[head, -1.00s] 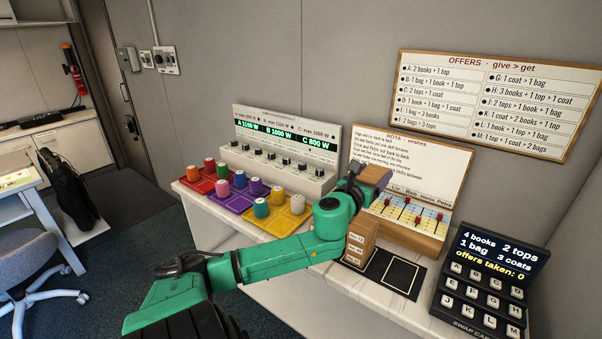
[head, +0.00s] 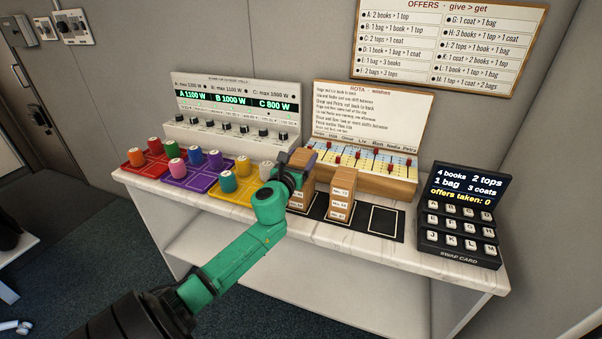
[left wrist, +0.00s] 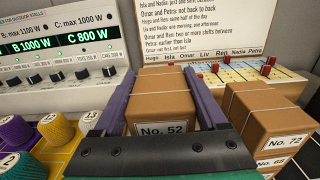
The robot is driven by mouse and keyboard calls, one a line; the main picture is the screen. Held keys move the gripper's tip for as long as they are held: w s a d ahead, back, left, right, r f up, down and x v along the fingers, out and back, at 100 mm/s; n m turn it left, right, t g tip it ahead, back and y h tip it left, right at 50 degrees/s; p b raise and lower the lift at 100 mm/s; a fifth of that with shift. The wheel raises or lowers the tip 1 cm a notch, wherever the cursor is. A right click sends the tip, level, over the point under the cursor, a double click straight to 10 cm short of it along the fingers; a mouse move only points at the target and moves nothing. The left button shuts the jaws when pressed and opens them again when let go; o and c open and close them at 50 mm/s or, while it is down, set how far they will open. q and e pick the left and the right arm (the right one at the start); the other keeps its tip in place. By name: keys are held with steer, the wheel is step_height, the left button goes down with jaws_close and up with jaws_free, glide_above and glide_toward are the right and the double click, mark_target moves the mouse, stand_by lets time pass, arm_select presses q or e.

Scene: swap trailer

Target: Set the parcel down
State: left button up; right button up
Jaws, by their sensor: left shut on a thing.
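My left gripper (head: 297,168) is shut on a brown cardboard parcel (left wrist: 165,108) labelled No. 52, with one finger on each side. In the head view the gripper is over the left end of the black mat (head: 322,233). Brown parcels (head: 298,200) with white labels are below it there, partly hidden by my arm. I cannot tell whether the held parcel touches them. Just right of it stands a stack of parcels (head: 342,193), its top one labelled No. 72 (left wrist: 268,118) in the left wrist view. My right gripper is out of view.
The mat's right outlined square (head: 383,221) is empty. Behind stand the rota board (head: 372,118) with its red-peg rack and the power panel (head: 230,125). Coloured trays with pegs (head: 190,172) are left, the swap-card keypad (head: 460,225) right.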

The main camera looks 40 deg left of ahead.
arm_select(q)
step_height(320, 180, down, 3)
steer(key=shift+d+f+b, duration=0.1)
steer(key=shift+f+b, duration=0.1)
steer(key=shift+b, duration=0.4)
steer(key=shift+f, duration=0.1)
steer(key=o, duration=1.4)
steer(key=shift+r, duration=0.3)
steer(key=v, duration=1.2)
